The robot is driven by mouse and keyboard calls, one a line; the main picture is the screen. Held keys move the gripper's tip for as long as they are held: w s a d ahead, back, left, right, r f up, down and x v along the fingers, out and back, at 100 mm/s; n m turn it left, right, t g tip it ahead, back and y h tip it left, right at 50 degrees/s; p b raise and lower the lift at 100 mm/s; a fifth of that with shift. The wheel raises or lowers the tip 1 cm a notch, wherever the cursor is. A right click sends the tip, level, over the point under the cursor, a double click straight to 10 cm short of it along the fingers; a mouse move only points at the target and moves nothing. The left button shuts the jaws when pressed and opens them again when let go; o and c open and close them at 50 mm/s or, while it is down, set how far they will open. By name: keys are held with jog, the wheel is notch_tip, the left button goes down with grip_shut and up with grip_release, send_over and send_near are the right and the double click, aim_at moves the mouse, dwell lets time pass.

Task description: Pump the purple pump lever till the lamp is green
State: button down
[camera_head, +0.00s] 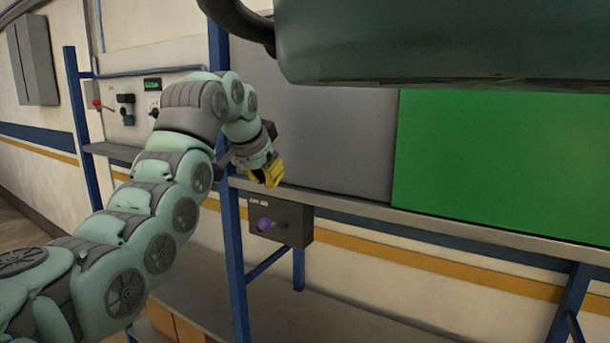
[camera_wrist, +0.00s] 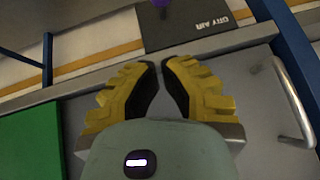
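The purple knob of the pump lever (camera_head: 264,224) is on the front of a dark box (camera_head: 297,222) fixed below the edge of the grey bench. My gripper (camera_head: 274,180) has yellow fingers and is above the box, apart from the lever. In the wrist view its fingertips (camera_wrist: 159,64) have a narrow gap with nothing between them. I cannot make out a lamp on the box.
A blue-legged bench (camera_head: 440,220) runs across, with a large green panel (camera_head: 500,165) above it. A dark green hood (camera_head: 440,40) overhangs at the top right. A wall control panel (camera_head: 150,108) with a small green display stands behind my arm. Cardboard boxes (camera_head: 175,325) sit low down.

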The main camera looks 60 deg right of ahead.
jog(key=p, duration=0.5)
send_over(269, 224)
jog(key=d, duration=0.1)
notch_tip(269, 224, down, 5)
jog(key=shift+a+f+p, duration=0.15)
jog(key=shift+f+p, duration=0.7)
jog(key=shift+p, duration=0.25)
jog(key=shift+a+f+p, duration=0.15)
jog(key=shift+f+p, duration=0.7)
jog(key=shift+p, duration=0.25)
jog(key=shift+f+b, duration=0.25)
jog(key=shift+b, duration=0.45)
jog(key=shift+f+b, duration=0.1)
jog(key=shift+b, duration=0.4)
jog(key=shift+a+h+b, duration=0.1)
jog(key=shift+h+b, duration=0.2)
jog(key=shift+b, duration=0.35)
jog(key=shift+a, duration=0.1)
jog(key=shift+b, duration=0.55)
